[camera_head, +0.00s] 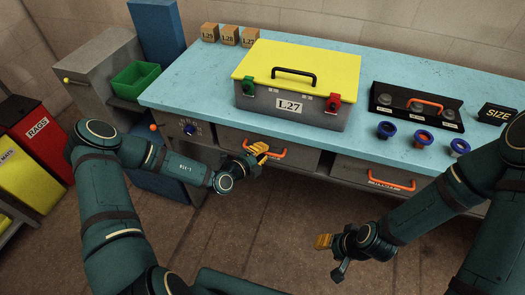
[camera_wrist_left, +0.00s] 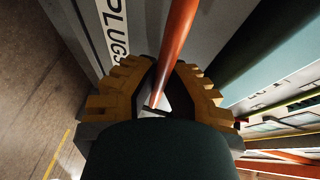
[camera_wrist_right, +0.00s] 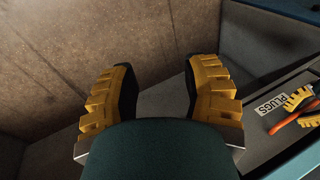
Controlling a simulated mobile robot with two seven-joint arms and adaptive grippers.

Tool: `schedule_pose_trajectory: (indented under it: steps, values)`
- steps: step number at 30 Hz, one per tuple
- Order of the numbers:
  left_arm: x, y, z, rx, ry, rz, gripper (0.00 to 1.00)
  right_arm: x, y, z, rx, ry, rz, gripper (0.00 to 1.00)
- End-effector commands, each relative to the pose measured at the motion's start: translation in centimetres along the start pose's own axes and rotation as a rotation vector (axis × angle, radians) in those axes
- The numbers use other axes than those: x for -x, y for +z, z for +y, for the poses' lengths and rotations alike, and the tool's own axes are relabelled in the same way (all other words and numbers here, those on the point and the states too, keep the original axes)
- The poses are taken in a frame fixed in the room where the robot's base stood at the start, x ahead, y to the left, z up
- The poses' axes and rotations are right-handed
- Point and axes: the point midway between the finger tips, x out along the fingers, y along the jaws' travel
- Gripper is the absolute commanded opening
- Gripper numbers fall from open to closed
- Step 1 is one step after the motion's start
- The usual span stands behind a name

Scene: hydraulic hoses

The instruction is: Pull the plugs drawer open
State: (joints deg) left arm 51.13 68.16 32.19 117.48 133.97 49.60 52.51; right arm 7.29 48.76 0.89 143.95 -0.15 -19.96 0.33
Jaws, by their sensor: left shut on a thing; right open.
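The plugs drawer (camera_head: 298,162) is under the blue worktop, left of centre in the head view, with an orange bar handle on its front. Its PLUGS label (camera_wrist_left: 116,28) shows in the left wrist view. My left gripper (camera_head: 260,152) is shut on the orange handle (camera_wrist_left: 178,42), whose bar runs between the yellow fingers. The right wrist view also shows the label (camera_wrist_right: 272,104) and the gripped handle. I see no clear gap at the drawer's top edge in the head view. My right gripper (camera_head: 328,257) is open and empty, low in front of the bench.
A second drawer (camera_head: 372,172) with an orange handle is to the right. On the worktop (camera_head: 200,90) stand a yellow-lidded L27 case (camera_head: 297,75), a black fitting rack (camera_head: 417,105) and several coloured rings. The floor before the drawers is clear apart from my arms.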

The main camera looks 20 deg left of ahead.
Motion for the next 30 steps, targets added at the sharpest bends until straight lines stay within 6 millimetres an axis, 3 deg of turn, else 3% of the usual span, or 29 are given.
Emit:
schedule_pose_trajectory:
  steps: [8, 18, 30]
  values:
    - [3.5, -1.6, 0.4, 0.005, 0.007, 0.004, 0.0, 2.4, -0.7, -0.9, -0.005, 0.002, 0.014, 0.47]
    - [11.6, -4.9, 2.1, 0.008, 0.007, 0.003, 0.0, 6.2, -2.5, -2.3, -0.017, 0.006, 0.053, 0.47]
    - [19.2, -8.1, 4.0, 0.005, 0.002, 0.003, 0.0, 8.1, -2.9, -2.9, -0.019, 0.004, 0.062, 0.47]
